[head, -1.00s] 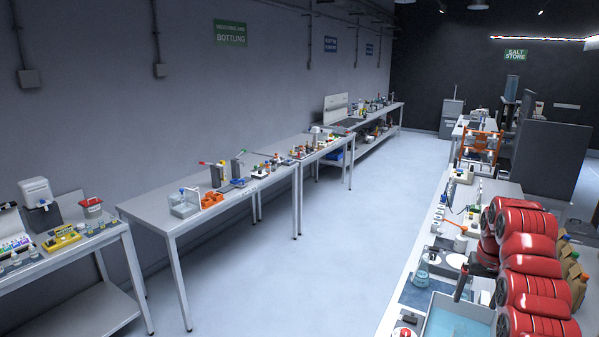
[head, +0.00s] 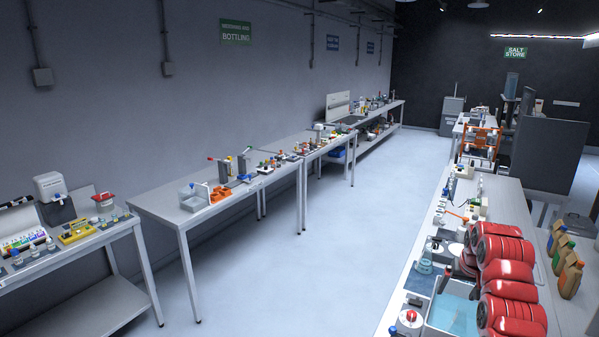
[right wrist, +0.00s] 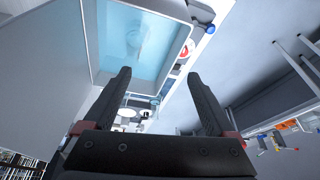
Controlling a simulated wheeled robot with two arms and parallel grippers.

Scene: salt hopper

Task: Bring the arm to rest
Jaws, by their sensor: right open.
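My right arm, with red rounded covers, reaches in from the lower right of the head view over the right-hand bench (head: 395,305). Its dark right gripper (head: 445,279) is partly hidden by the arm and lies near a tray of blue liquid (head: 452,316). In the right wrist view the right gripper (right wrist: 159,74) has its two dark fingers well apart, with nothing between them. The tray shows there too, with its pale rim (right wrist: 91,45) at the top, beyond the fingers. My left gripper is not in view.
A glass flask (head: 425,265) and a red-topped item (head: 410,318) stand close to the tray. Several jugs (head: 570,276) stand on the bench's right side. A long table (head: 165,205) lines the left wall. The floor (head: 300,270) between is clear.

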